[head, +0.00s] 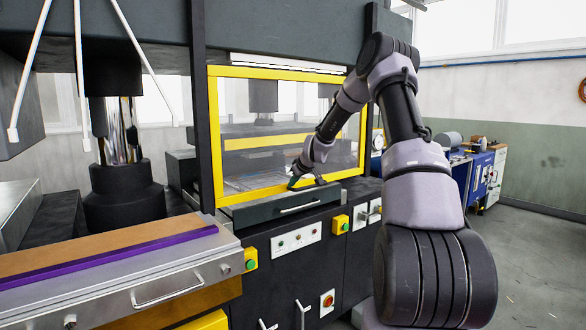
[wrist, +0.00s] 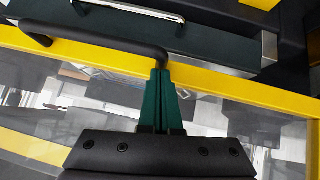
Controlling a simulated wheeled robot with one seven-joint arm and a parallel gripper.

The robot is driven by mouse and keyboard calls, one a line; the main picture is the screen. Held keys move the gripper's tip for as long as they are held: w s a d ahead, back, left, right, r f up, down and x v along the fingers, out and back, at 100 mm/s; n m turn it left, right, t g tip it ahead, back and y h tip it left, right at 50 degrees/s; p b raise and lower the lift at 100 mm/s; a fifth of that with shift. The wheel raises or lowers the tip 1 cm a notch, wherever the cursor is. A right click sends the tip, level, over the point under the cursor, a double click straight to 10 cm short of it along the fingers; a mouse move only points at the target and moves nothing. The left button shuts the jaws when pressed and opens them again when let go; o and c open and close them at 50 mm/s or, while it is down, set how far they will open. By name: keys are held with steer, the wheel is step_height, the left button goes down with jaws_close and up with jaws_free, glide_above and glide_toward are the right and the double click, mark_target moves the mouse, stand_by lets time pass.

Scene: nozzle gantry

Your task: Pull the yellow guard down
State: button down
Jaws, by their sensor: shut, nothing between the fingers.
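The yellow guard (head: 215,135) is a yellow frame around a clear panel. Its lower bar is low, just above the dark ledge at the front of the machine. In the wrist view the guard's yellow bar (wrist: 240,88) crosses the picture, with a black bar handle (wrist: 100,38) on it. My gripper (head: 293,184) is at the lower bar, right of its middle. Its green fingers (wrist: 161,78) are shut and empty, at one end of the handle. I cannot tell whether they touch it.
Below the guard is a dark drawer front with a silver handle (head: 300,207). A control panel (head: 296,238) and a yellow button box (head: 341,224) are below it. A metal table with a purple strip (head: 110,258) stands at left.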

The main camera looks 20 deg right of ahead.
steer(key=shift+f, duration=0.9)
steer(key=shift+s+f, duration=0.15)
steer(key=s+a+r+m, duration=0.1)
steer(key=s+a+r, duration=0.1)
steer(key=s+r, duration=0.6)
steer(key=s+a+r, duration=0.2)
steer(key=s+r, duration=0.5)
steer(key=r, duration=0.2)
steer(key=s+a+r+m, duration=0.1)
steer(key=s+r+m, duration=0.1)
steer(key=s, duration=0.9)
steer(key=s+a+r+m+g, duration=0.1)
steer(key=s+a+r+m, duration=0.1)
steer(key=s, duration=1)
steer(key=s+a+r+m, duration=0.2)
steer(key=s+r+m, duration=0.1)
steer(key=s, duration=0.9)
steer(key=shift+r+m+g, duration=0.15)
steer(key=shift+m+g, duration=0.25)
steer(key=shift+m, duration=0.1)
